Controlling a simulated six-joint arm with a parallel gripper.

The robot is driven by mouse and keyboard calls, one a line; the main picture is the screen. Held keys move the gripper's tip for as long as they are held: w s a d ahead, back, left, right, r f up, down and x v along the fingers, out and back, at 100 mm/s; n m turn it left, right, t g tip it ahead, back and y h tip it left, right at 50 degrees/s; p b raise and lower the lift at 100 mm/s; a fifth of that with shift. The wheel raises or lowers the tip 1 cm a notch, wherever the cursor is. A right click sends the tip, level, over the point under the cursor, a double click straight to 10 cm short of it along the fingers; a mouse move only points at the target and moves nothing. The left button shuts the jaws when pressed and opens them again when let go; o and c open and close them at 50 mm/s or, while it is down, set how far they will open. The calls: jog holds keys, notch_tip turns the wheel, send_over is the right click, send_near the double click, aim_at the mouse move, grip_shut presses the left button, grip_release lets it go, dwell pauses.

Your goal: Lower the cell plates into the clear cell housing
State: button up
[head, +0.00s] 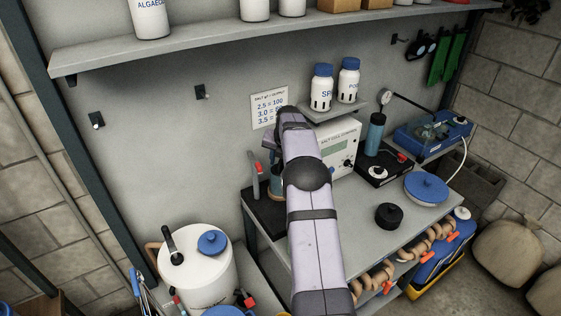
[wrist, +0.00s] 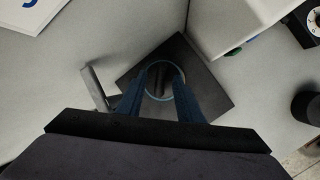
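The clear cell housing (head: 278,186) stands upright on a dark base at the back left of the bench, partly behind my arm. In the wrist view its pale round rim (wrist: 160,99) shows between my fingers. Dark narrow shapes that look like the cell plates (wrist: 160,80) show inside that rim; their depth is unclear. My gripper (wrist: 163,72) points down at the housing, its two blue fingers apart on either side of the rim. I see a gap between the fingers and the dark shapes. In the head view the fingertips are mostly hidden by my arm.
A grey upright post with a red tip (head: 254,172) stands left of the housing. The white control box (head: 341,148) is close on the right. A shelf with two white bottles (head: 321,88) is above. A black knob-like piece (head: 389,216) and a blue lid (head: 427,187) lie farther right.

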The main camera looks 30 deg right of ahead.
jog(key=d+b+v, duration=0.1)
jog(key=b+v, duration=0.2)
jog(key=v, duration=0.4)
jog(key=shift+a+r, duration=0.2)
jog(key=shift+a, duration=0.3)
jog(key=s+a+f+m+g+b, duration=0.1)
jog(key=s+a+f+m+g, duration=0.15)
jog(key=s+a+m, duration=0.65)
jog(key=s+a+f+m+g+b, duration=0.1)
jog(key=s+a+f+m, duration=0.3)
jog(key=s+a+m, duration=0.45)
jog(key=s+a+f+m, duration=0.2)
jog(key=s+a+m, duration=0.2)
jog(key=s, duration=0.5)
jog(key=s+a+f+m+g+y+p, duration=0.1)
jog(key=s+a+f+m, duration=0.1)
jog(key=s+a+m, duration=0.3)
jog(key=s+a, duration=0.2)
jog(key=s, duration=0.2)
jog(key=shift+s+y+p, duration=0.3)
jog(key=shift+s, duration=0.1)
jog(key=shift+a+f, duration=0.1)
